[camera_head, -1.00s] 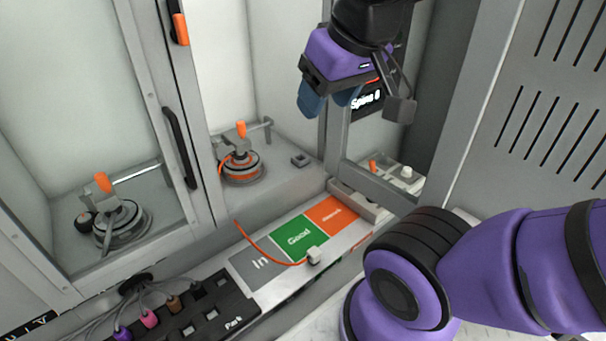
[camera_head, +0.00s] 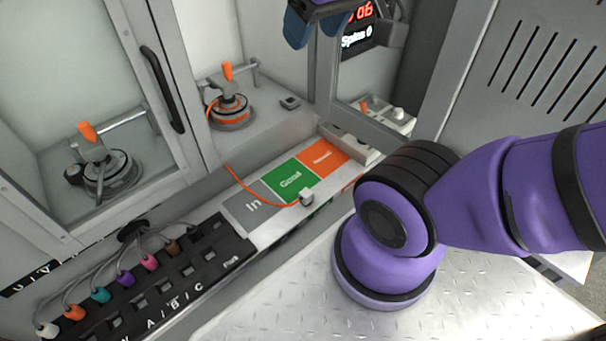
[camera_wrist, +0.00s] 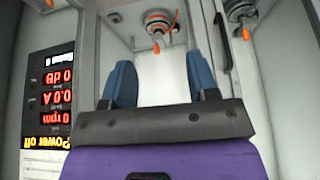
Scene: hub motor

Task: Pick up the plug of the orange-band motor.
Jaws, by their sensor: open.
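The orange-band motor (camera_head: 231,112) sits on a grey ledge inside the right-hand bay, with an orange-handled clamp over it. It also shows upside down near the top of the wrist view (camera_wrist: 157,22). Its orange cable (camera_head: 262,199) runs out of the bay and down to a pale grey plug (camera_head: 307,197), which lies at the lower edge of the green "Good" area. I cannot make out the plug in the wrist view. My gripper (camera_head: 314,30) is open and empty, well above the strip; its blue fingers also show in the wrist view (camera_wrist: 161,75).
The labelled strip has grey "In" (camera_head: 250,207), green "Good" (camera_head: 283,183) and orange (camera_head: 323,157) areas. A black panel (camera_head: 205,262) holds several coloured plugs. Another motor (camera_head: 108,175) stands behind the left door. A red-digit display (camera_wrist: 57,98) and a post (camera_head: 326,75) stand near my gripper.

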